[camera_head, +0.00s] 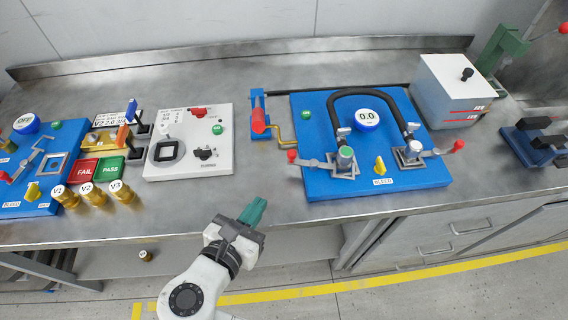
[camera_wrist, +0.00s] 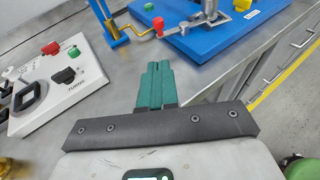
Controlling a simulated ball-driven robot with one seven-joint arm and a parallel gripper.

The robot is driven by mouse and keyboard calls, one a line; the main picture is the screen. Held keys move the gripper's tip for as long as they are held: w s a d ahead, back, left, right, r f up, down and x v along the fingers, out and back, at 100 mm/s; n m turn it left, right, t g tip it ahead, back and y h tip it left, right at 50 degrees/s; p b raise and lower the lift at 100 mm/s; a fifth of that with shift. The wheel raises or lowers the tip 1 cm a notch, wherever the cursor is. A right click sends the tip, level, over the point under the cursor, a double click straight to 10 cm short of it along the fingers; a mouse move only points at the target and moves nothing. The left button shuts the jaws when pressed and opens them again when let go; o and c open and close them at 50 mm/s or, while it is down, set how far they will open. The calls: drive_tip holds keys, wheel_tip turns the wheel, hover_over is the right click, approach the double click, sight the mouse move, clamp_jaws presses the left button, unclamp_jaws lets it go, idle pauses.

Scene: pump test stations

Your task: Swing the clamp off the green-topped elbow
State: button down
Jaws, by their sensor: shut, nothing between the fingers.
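The green-topped elbow (camera_head: 345,153) stands at the left front of the blue pump station board (camera_head: 325,185), at one end of a black hose. A grey clamp (camera_head: 315,163) sits at its foot, with a lever reaching left to a red ball knob (camera_head: 292,153). The knob also shows at the top of the wrist view (camera_wrist: 158,23); the elbow's top is cut off there. My gripper (camera_head: 254,209) is shut and empty, its teal fingers (camera_wrist: 158,66) together.
A second elbow and clamp with a red knob (camera_head: 457,146) stand at the board's right. A blue stand with a red handle (camera_head: 259,120) and brass pipe is behind left. A white switch panel (camera_head: 190,142) lies left.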

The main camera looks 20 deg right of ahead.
sight(289, 158)
drive_tip(key=x, duration=0.4)
drive_tip(key=p+x, duration=0.1)
drive_tip(key=x, duration=0.4)
drive_tip(key=r+x, duration=0.1)
drive_tip(key=x, duration=0.3)
drive_tip(key=shift+w+d+f+p, duration=0.1)
drive_tip(key=shift+w+d+p, duration=0.2)
drive_tip(key=shift+d, duration=0.05)
drive_tip(key=shift+w+m+g+h, duration=0.35)
drive_tip(key=shift+m+g, duration=0.15)
drive_tip(key=shift+g, duration=0.1)
drive_tip(key=shift+w+m+g+h, duration=0.45)
drive_tip(key=shift+m+g, duration=0.05)
drive_tip(key=shift+m, duration=0.1)
drive_tip(key=shift+w+d+m+g+h, duration=0.3)
drive_tip(key=shift+w+m+g, duration=0.2)
drive_tip(key=shift+g, duration=0.1)
drive_tip(key=shift+w+d+p, duration=0.3)
drive_tip(key=shift+w+p, duration=0.2)
drive_tip(key=shift+w, duration=0.05)
drive_tip(key=shift+w+d+p, duration=0.25)
drive_tip(key=shift+w+p, duration=0.25)
drive_tip(key=shift+w, duration=0.05)
drive_tip(key=shift+w+d+p, duration=0.6)
drive_tip(key=shift+w+d, duration=0.25)
drive_tip(key=shift+d, duration=0.1)
